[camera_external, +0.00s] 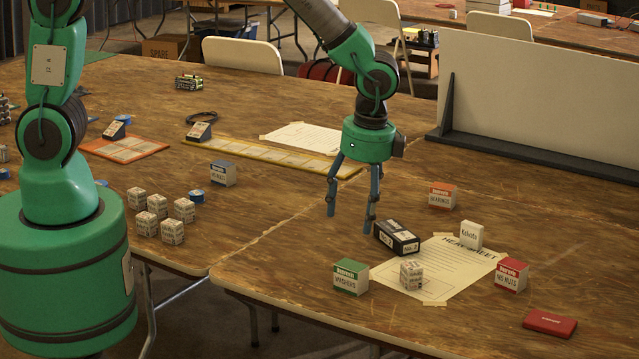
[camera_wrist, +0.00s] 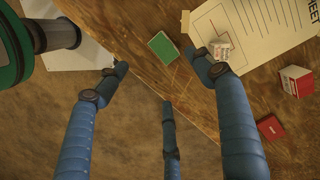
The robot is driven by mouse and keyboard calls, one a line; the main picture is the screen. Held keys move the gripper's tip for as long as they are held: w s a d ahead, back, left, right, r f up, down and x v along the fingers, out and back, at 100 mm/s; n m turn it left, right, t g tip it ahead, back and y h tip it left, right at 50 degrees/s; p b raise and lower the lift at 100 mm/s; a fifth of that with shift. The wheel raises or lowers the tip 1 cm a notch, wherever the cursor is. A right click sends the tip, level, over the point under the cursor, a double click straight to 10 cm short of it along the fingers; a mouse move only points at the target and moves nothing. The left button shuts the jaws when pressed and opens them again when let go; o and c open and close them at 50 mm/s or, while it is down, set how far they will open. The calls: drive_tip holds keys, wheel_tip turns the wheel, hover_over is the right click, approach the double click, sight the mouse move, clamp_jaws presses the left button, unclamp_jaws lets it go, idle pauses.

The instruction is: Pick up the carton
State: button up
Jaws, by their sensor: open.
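A small white printed carton (camera_external: 411,274) stands on the near part of the paper sheet. It also shows in the wrist view (camera_wrist: 222,48), beside a fingertip. Several like cartons (camera_external: 152,205) stand in a group on the left part of the table; I cannot tell which one is meant. My gripper (camera_external: 350,218) points down with its three blue fingers spread, open and empty. It is above the table, left of the sheet and just left of a black box (camera_external: 396,237). The fingers touch nothing that I can make out.
Around the paper sheet (camera_external: 440,295) stand a green-and-white box (camera_external: 351,277), a red-and-white box (camera_external: 511,275), an orange-and-white box (camera_external: 442,195) and a white block (camera_external: 471,235). A flat red case (camera_external: 549,323) lies near the front edge. Wood left of my gripper is clear.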

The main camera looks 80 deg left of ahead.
sight(349, 267)
drive_tip(key=shift+w+d+f, duration=0.1)
drive_tip(key=shift+f, duration=0.35)
drive_tip(key=shift+s+a+f+b, duration=0.2)
drive_tip(key=shift+f+b, duration=0.1)
drive_tip(key=shift+f, duration=1.1)
drive_tip(key=shift+s+a+f+b, duration=0.15)
drive_tip(key=shift+f+b, duration=0.15)
drive_tip(key=shift+f, duration=1.15)
drive_tip(key=shift+s+a+f+b, duration=0.1)
drive_tip(key=shift+a+f+b, duration=0.15)
drive_tip(key=shift+f, duration=1.15)
drive_tip(key=shift+s+a+f+b, duration=0.15)
drive_tip(key=shift+f+b, duration=0.35)
drive_tip(key=shift+f, duration=0.8)
drive_tip(key=shift+s+a+f+b, duration=0.15)
drive_tip(key=shift+f+b, duration=0.3)
drive_tip(key=shift+f, duration=0.85)
drive_tip(key=shift+w, duration=0.1)
drive_tip(key=c, duration=1.3)
